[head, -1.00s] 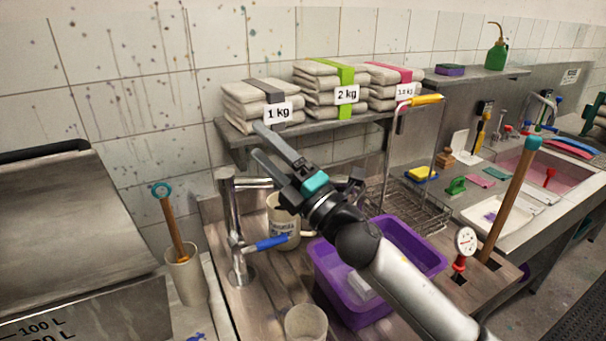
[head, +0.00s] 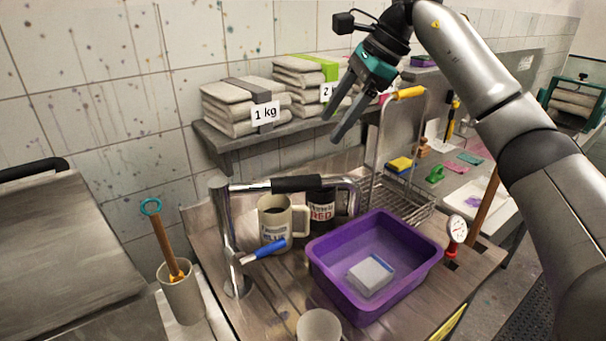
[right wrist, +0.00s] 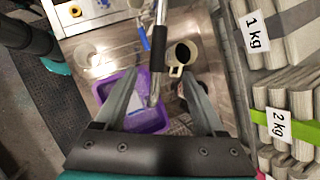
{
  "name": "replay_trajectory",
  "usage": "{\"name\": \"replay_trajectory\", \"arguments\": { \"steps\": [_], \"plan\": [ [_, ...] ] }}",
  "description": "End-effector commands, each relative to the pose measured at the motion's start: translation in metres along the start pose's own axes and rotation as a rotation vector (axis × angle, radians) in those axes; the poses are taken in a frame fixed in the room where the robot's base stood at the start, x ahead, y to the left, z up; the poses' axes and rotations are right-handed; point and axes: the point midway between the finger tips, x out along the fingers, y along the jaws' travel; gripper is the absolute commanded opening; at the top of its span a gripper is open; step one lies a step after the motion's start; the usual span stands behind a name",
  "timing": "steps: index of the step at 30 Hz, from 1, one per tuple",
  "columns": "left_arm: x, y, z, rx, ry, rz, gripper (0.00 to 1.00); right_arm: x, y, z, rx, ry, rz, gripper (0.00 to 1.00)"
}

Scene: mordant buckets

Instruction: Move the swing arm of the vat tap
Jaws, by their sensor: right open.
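The vat tap is a chrome column (head: 229,240) with a blue-handled lever (head: 264,250). Its swing arm (head: 258,187) has a black grip (head: 297,184) and reaches right over two mugs, its bent end near the purple tub. My right gripper (head: 333,128) is open and empty, fingers pointing down-left, above the swing arm in the picture. In the right wrist view, the black grip (right wrist: 158,48) shows between the spread fingers of my right gripper (right wrist: 158,75), apart from both. The depth between them is hard to judge. My left gripper is not in view.
A cream mug (head: 274,226) and a dark mug (head: 320,212) stand under the swing arm. A purple tub (head: 330,275) holding a pale block is to the right. A wire rack (head: 405,203) with a tall yellow-topped handle and a shelf (head: 225,140) of folded cloth stacks stand behind.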

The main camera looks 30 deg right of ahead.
Motion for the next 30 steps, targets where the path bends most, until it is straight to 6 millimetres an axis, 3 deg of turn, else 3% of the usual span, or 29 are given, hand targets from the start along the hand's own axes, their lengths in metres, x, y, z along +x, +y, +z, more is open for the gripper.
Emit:
{"name": "replay_trajectory", "arguments": {
  "steps": [3, 8, 24, 30],
  "plan": [
    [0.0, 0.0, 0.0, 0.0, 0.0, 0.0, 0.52, -0.015, 0.002, -0.016, 0.008, 0.062, 0.007, 0.72],
    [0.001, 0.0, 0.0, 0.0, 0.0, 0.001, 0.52, -0.007, 0.003, -0.022, 0.011, 0.082, 0.014, 0.72],
    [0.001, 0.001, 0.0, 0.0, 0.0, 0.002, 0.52, 0.102, 0.005, -0.029, 0.01, 0.076, 0.016, 0.72],
    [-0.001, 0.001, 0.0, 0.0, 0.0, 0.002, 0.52, 0.126, 0.005, -0.031, 0.01, 0.076, 0.013, 0.72]
  ]
}}
